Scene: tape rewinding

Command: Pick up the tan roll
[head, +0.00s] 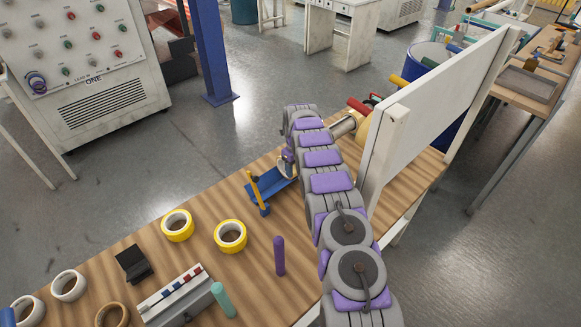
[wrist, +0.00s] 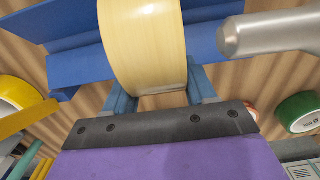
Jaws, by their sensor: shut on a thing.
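A pale tan roll (wrist: 145,45) fills the top middle of the wrist view, between the two blue fingers of my gripper (wrist: 163,88). My gripper is shut on this roll. Blue parts of a stand (wrist: 70,50) lie right behind the roll; whether the roll touches the stand I cannot tell. In the head view the blue stand (head: 268,186) is near the table's far edge, and my arm hides most of the gripper and roll. A brown ring-shaped roll (head: 111,315) lies at the bottom left of the table, away from my gripper.
A metal cylinder (wrist: 270,35) is close to the right of the held roll. Two yellow rolls (head: 178,226), a purple upright cylinder (head: 279,256), white rolls (head: 68,286) and a grey rack (head: 172,297) stand nearer. A white panel (head: 435,105) rises at the right.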

